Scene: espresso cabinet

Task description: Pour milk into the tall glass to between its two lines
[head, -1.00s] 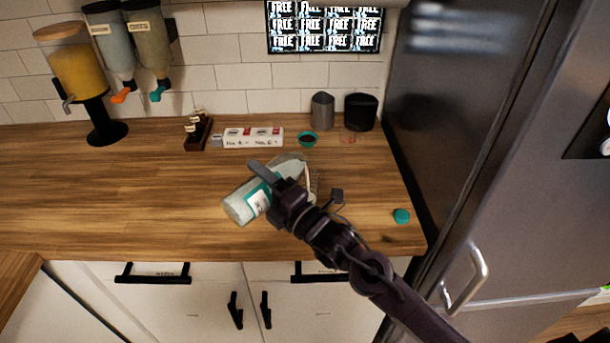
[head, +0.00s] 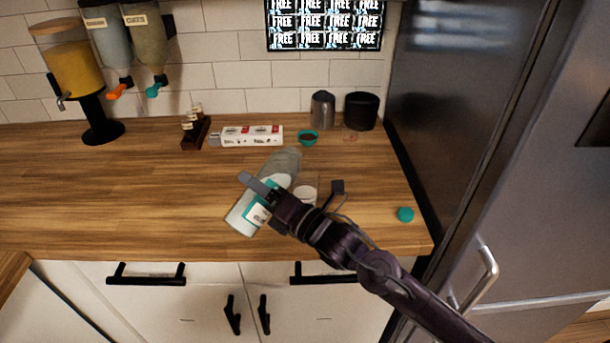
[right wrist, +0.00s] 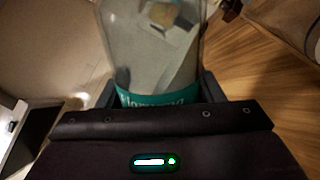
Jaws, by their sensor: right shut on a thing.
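My right gripper (head: 266,194) is shut around the middle of a clear milk bottle (head: 240,219) with a teal label. The bottle is tilted over the counter, its base toward the lower left and its neck toward the upper right. In the right wrist view the bottle (right wrist: 155,45) fills the space between the fingers. The tall glass (head: 311,183) stands just right of the bottle, partly hidden by my gripper, with white showing in it. Its two lines and exact milk level cannot be made out. My left gripper is out of view.
A teal cap (head: 405,214) lies at the counter's right. Behind are a white labelled box (head: 252,136), a teal bowl (head: 308,137), a metal pitcher (head: 323,110) and a black canister (head: 361,111). The fridge (head: 455,150) bounds the right. The left counter is mostly clear.

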